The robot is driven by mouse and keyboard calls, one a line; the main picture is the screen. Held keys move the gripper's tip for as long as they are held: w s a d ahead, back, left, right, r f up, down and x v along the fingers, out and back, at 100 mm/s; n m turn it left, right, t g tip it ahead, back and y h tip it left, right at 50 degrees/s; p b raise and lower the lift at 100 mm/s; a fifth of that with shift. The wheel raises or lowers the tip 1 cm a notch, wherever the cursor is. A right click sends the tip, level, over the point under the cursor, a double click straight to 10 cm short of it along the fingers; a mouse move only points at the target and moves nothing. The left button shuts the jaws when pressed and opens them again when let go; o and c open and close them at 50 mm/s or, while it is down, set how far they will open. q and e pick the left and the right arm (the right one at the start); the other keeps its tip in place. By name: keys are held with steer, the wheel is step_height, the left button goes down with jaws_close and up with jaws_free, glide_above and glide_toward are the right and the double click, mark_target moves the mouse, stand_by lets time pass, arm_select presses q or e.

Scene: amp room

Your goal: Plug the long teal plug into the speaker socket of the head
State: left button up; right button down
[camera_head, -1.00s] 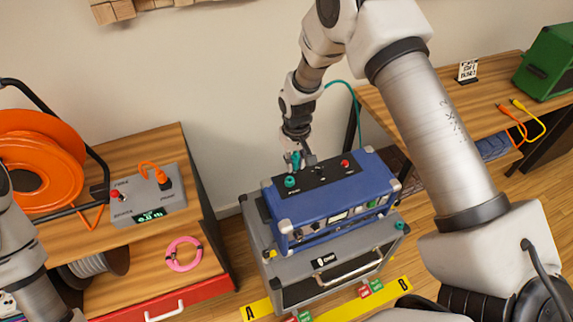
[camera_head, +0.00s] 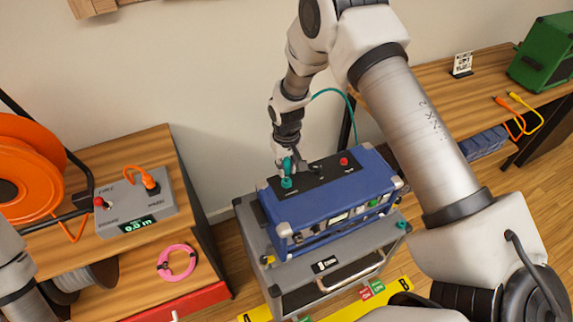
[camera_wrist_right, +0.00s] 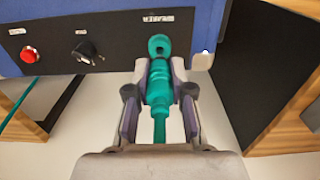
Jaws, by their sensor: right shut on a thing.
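The blue amp head (camera_head: 325,205) sits on a grey cabinet. Its black top panel carries a teal-ringed socket (camera_head: 287,183), which also shows in the wrist view (camera_wrist_right: 158,44). My right gripper (camera_head: 291,166) is shut on the long teal plug (camera_wrist_right: 158,84), its fingers on both sides of the plug body. The plug lines up with the teal socket, its front end right at the ring; I cannot tell whether it is inside. A teal cable (camera_head: 335,92) runs from the plug behind my arm. My left gripper is out of view.
The grey cabinet (camera_head: 348,277) stands on a yellow floor strip. A red button (camera_head: 344,161) and a dark knob (camera_wrist_right: 86,52) share the panel. At left, a bench holds a grey tester box (camera_head: 140,208), a pink cable coil (camera_head: 177,262) and an orange reel (camera_head: 28,165).

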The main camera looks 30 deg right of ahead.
steer(key=shift+s+f+b, duration=0.1)
steer(key=shift+f+b, duration=0.2)
steer(key=shift+f, duration=0.35)
steer(key=shift+r, duration=0.15)
steer(key=shift+w+p, duration=0.3)
steer(key=shift+s+r, duration=0.15)
steer(key=shift+s, duration=0.15)
steer(key=shift+w+f, duration=0.15)
steer(key=shift+f, duration=0.15)
steer(key=shift+f, duration=0.4)
steer(key=shift+f+b, duration=0.35)
steer(key=shift+f, duration=0.2)
stand_by(0.8)
